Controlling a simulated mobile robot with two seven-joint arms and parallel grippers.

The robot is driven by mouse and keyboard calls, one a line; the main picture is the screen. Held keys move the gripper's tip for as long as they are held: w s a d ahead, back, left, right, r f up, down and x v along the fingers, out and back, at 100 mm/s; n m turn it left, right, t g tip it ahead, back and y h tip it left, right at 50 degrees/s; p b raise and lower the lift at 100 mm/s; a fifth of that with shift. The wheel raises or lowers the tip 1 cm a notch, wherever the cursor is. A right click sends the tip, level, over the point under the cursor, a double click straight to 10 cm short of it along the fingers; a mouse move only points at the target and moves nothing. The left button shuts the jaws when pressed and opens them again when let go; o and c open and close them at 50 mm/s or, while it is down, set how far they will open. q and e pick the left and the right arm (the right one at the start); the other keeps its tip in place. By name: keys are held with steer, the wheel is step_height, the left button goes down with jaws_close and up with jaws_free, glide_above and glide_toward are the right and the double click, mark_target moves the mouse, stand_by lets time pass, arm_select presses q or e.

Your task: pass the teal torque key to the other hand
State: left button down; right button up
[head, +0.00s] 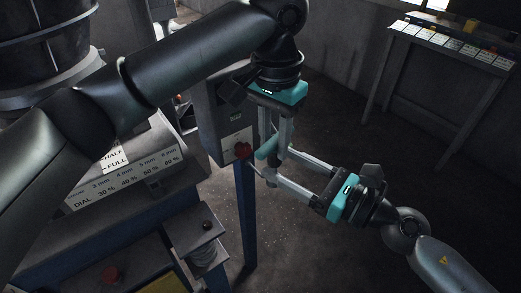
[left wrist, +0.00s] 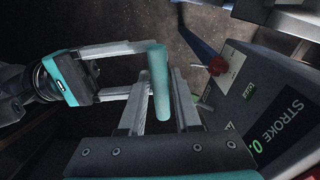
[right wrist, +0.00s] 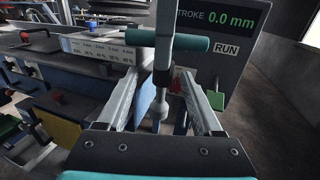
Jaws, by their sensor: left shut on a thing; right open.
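The torque key has a teal bar handle (head: 267,147) and a grey shaft (right wrist: 161,78) with a rounded lower end. My left gripper (head: 275,148) points down and is shut on the teal handle; the handle also shows between its fingers in the left wrist view (left wrist: 159,85). My right gripper (head: 280,168) reaches in from the right, just below the left fingertips. It is open, and in the right wrist view the shaft hangs between its two fingers (right wrist: 159,82), with a gap visible on each side. The left fingers partly hide the handle.
Behind the hands stands a grey control box with a red button (head: 243,150) and a stroke display (right wrist: 222,18). The blue machine frame (head: 130,225) with a dial label fills the left. A side table (head: 450,48) with cards is at the back right. Floor at right is clear.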

mark_target(271, 158)
steer(key=shift+x, duration=3.2)
steer(key=c, duration=0.8)
steer(key=shift+s, duration=0.1)
jaws_close()
steer(key=shift+a, duration=0.1)
arm_select(q)
steer(key=shift+w, duration=0.1)
steer(key=c, duration=1)
jaws_free()
steer(key=o, duration=0.5)
